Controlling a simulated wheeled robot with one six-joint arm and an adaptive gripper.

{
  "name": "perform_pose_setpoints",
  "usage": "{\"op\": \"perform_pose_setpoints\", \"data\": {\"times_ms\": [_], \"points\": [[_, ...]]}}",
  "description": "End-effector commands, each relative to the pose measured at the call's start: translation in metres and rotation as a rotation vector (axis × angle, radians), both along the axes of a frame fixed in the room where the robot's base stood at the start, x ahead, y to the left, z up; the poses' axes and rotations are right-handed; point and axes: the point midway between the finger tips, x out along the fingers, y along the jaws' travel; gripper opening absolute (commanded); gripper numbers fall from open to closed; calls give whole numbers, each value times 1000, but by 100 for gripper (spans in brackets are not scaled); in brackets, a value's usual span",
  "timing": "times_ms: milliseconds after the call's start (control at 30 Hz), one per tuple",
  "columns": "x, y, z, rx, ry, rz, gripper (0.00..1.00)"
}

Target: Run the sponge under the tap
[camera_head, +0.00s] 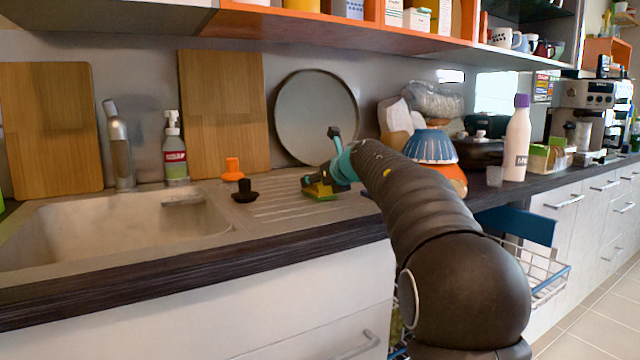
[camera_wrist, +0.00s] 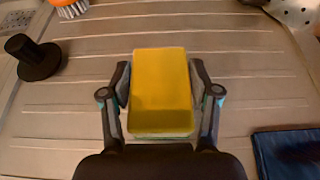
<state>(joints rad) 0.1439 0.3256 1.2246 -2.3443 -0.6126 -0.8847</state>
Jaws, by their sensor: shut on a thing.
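A yellow sponge (camera_wrist: 160,88) sits between the two fingers of my gripper (camera_wrist: 160,95) in the wrist view, and the fingers press on its sides. In the head view the sponge (camera_head: 320,191) shows yellow with a green underside, low over the ribbed drainboard (camera_head: 285,206). I cannot tell whether it touches the board. My gripper (camera_head: 318,184) is right of the sink basin (camera_head: 110,225). The metal tap (camera_head: 118,145) stands upright behind the basin, at the left.
A black plug-like object (camera_head: 245,191) and an orange brush (camera_head: 233,170) stand between my gripper and the basin. A soap bottle (camera_head: 175,150) stands right of the tap. Cutting boards (camera_head: 222,112) and a round tray (camera_head: 316,117) lean on the wall. Bowls (camera_head: 431,147) stand to the right.

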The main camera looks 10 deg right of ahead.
Motion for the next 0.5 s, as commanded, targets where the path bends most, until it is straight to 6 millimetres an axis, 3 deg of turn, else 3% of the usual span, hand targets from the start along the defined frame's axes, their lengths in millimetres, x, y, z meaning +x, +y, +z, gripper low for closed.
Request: {"op": "perform_pose_setpoints", "data": {"times_ms": [233,267,333,500], "points": [[0,0,-3,0,0,0,38],[0,0,-2,0,0,0,66],[0,0,-2,0,0,0,84],[0,0,-2,0,0,0,86]]}}
